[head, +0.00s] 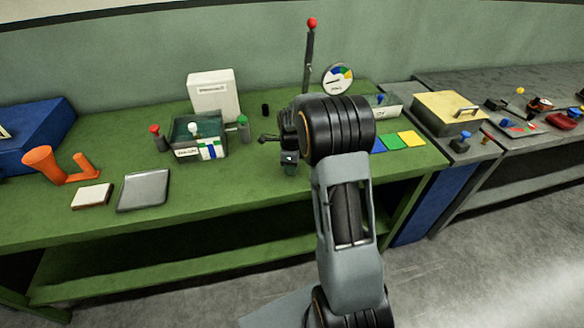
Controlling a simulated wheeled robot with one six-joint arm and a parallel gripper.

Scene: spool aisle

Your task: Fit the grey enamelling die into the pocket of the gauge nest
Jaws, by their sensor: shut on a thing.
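My gripper (289,158) is above the green bench, left of my forearm. It is shut on a small dark grey piece (288,170) that looks like the enamelling die. The piece is small and partly hidden by the jaws, so I cannot tell its exact shape or whether it touches the bench. I cannot pick out the gauge nest or its pocket with certainty. Part of the bench behind my arm is hidden.
A labelled open box (187,152) stands left of my gripper, between red-topped (159,138) and green-topped (243,128) posts. A tall red-knobbed lever (309,58) rises behind. A grey tray (144,189) and orange stand (60,165) are left. Coloured squares (389,143) lie right. The front middle is clear.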

